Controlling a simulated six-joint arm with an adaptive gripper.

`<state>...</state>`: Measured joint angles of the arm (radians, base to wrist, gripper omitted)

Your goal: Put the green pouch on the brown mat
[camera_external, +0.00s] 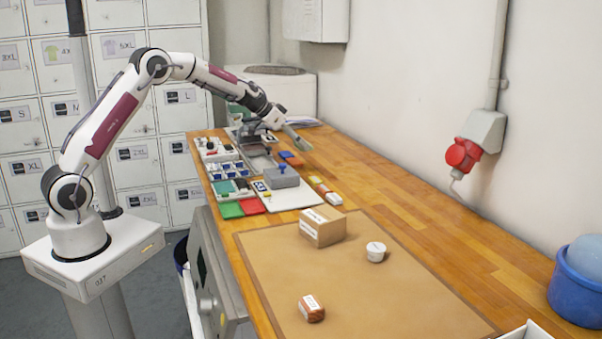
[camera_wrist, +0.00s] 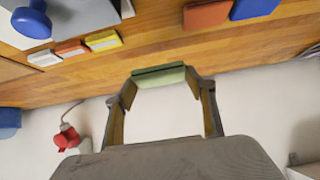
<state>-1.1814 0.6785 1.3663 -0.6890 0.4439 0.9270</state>
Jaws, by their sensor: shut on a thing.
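My gripper (camera_external: 284,124) is raised over the far part of the wooden table. It is shut on the green pouch (camera_external: 298,138), a small pale green thing at its tip. In the wrist view the pouch (camera_wrist: 160,77) spans between the two fingertips (camera_wrist: 165,82). The brown mat (camera_external: 380,290) lies flat on the near part of the table, well apart from the gripper. On the mat are a cardboard box (camera_external: 322,228), a round white container (camera_external: 376,252) and a small brown item with a white label (camera_external: 311,309).
Organiser trays (camera_external: 232,170), green and red pads and a grey block with a blue knob (camera_external: 281,176) stand between gripper and mat. Small coloured boxes (camera_external: 328,193) lie beside them. A blue bucket (camera_external: 578,290) is at the right.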

